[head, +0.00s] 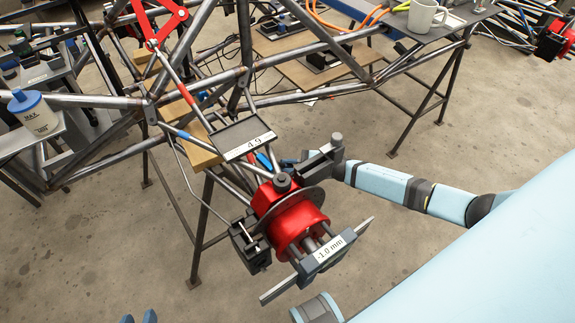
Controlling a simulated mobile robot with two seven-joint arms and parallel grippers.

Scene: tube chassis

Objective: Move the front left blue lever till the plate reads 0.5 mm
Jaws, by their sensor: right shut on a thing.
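The red hub (295,215) with a grey disc sits on the tube chassis in the middle of the head view. A plate on its front bar reads -1.0 mm (330,249). The blue lever (263,161) shows just behind the hub, below a grey panel. My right gripper (305,157) comes in from the right and is shut at the lever; its fingertips and the lever's end partly cover each other. My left gripper (139,318) shows only as two dark blue fingertips at the bottom edge, apart, with nothing seen between them.
A grey panel labelled 4 9 (240,134) lies above the lever. Chassis tubes (70,101) and a black clamp (249,245) surround the hub. A white mug (424,16) stands on a side table, and a blue-lidded jar (33,113) at left. Floor at lower left is clear.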

